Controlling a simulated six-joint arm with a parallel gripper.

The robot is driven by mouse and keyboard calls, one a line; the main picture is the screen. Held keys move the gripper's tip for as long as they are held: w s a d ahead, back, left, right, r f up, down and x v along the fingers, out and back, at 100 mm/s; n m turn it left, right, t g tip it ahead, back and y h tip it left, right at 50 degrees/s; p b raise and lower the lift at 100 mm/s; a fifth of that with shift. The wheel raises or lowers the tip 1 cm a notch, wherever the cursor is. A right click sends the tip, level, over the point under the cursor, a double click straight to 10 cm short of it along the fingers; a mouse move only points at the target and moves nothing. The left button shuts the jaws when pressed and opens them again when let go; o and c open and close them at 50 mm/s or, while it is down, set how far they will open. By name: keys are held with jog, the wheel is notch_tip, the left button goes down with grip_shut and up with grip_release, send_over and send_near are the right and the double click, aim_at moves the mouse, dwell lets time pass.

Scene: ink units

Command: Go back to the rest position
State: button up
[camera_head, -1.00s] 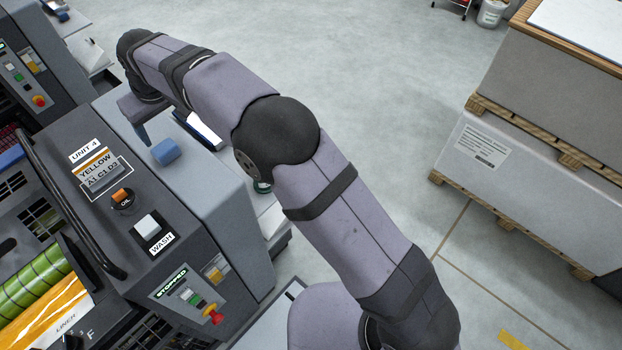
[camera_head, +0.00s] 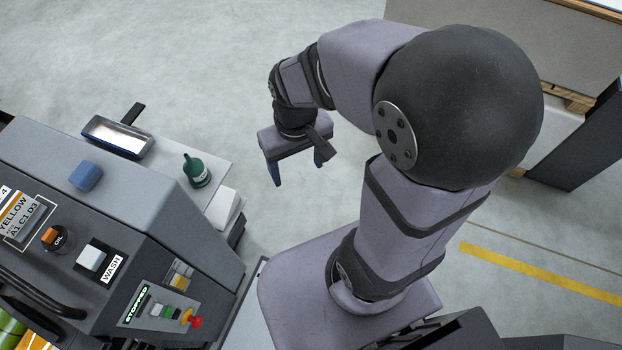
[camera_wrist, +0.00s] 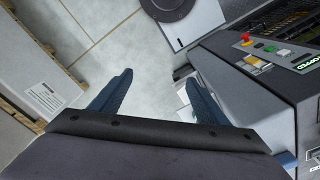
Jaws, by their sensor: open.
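My gripper (camera_head: 296,174) hangs over the open floor to the right of the press unit, with its two blue fingers apart and nothing between them. In the wrist view my gripper (camera_wrist: 160,100) also shows its fingers spread wide over bare floor. My arm is folded, with its elbow close to the head camera. The press unit (camera_head: 140,200) stands at the left, clear of the fingers.
A blue block (camera_head: 86,176) sits on top of the press unit. A wrapped pallet stack (camera_wrist: 40,85) shows in the wrist view. The floor (camera_head: 240,60) behind is free.

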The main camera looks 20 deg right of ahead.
jog(key=shift+m, duration=0.4)
jog(key=s, duration=0.1)
jog(key=s+d+f, duration=0.1)
jog(key=s, duration=0.2)
jog(key=shift+d+f, duration=0.15)
jog(key=shift+d, duration=0.15)
notch_tip(320, 180, down, 40)
jog(key=b, duration=4)
jog(key=shift+f, duration=0.2)
